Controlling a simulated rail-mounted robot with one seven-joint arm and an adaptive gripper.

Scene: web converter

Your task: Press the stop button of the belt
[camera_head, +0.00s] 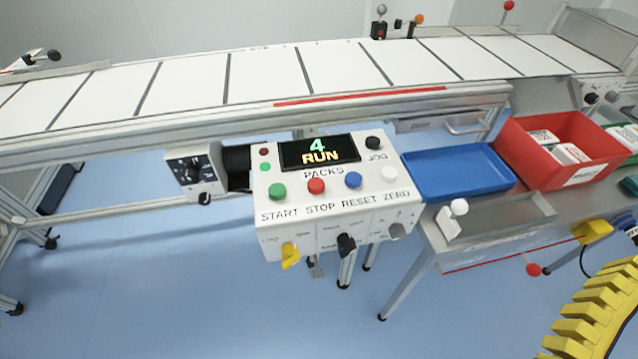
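The red stop button (317,186) sits on the white control box (325,228) in front of the belt, above the printed word STOP. It is between the green start button (277,191) and the blue reset button (353,180). A white zero button (389,174) is at the right and a black jog button (373,143) is above it. The display (319,151) reads 4 and RUN, with PACKS printed below it. The white belt (290,73) with dark cross lines runs behind the box. My gripper is not in view.
A yellow ribbed cable chain (592,305) is at the lower right. The front of the box is clear.

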